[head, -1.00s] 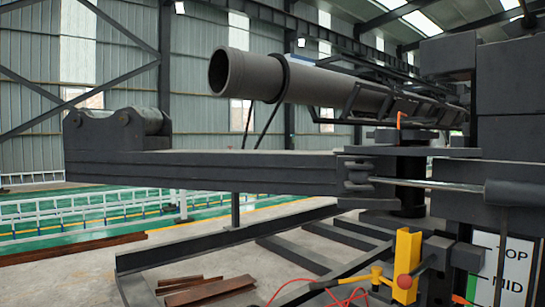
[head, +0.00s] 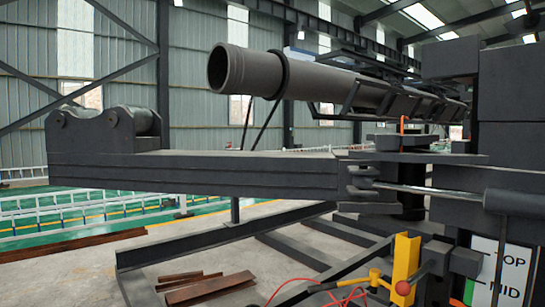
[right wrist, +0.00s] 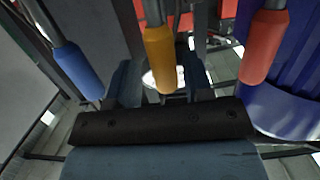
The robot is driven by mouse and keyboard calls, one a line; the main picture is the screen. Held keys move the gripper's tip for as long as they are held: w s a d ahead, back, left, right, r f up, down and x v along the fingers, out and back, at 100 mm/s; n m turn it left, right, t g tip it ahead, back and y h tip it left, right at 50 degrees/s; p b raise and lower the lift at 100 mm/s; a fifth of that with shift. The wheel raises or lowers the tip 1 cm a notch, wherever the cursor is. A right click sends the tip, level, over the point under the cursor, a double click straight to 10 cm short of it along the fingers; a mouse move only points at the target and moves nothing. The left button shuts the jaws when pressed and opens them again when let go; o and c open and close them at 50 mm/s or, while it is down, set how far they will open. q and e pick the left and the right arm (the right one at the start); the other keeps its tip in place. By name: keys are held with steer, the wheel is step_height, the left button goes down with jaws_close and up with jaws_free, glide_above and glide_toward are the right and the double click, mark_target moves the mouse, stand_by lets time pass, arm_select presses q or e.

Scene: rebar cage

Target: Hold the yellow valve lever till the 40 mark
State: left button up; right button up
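The yellow valve lever (right wrist: 160,58) hangs in the upper middle of the right wrist view, with a rounded yellow-orange grip on a metal rod. My right gripper (right wrist: 163,82) has its two dark fingers apart, one to each side of the lever's lower end. I see narrow gaps beside the grip; whether a finger touches it I cannot tell. No 40 mark is readable. A white board (head: 500,268) with "TOP" and "MID" and a green strip stands at the lower right of the head view. Neither gripper shows in the head view.
A blue-grip lever (right wrist: 78,70) is left of the yellow one and a red-grip lever (right wrist: 263,47) right of it. In the head view, a grey pipe (head: 255,73) lies above a dark beam (head: 200,172). A yellow post (head: 405,262) stands near the board.

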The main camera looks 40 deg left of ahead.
arm_select(q)
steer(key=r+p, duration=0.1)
steer(key=p, duration=0.1)
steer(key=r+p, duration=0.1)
steer(key=p, duration=0.2)
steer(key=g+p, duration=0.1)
steer(key=p, duration=0.1)
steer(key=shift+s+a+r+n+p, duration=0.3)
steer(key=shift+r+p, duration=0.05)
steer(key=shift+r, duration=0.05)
arm_select(e)
steer(key=v, duration=0.9)
steer(key=shift+a, duration=0.15)
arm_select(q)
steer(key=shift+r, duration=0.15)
arm_select(e)
steer(key=shift+r, duration=0.15)
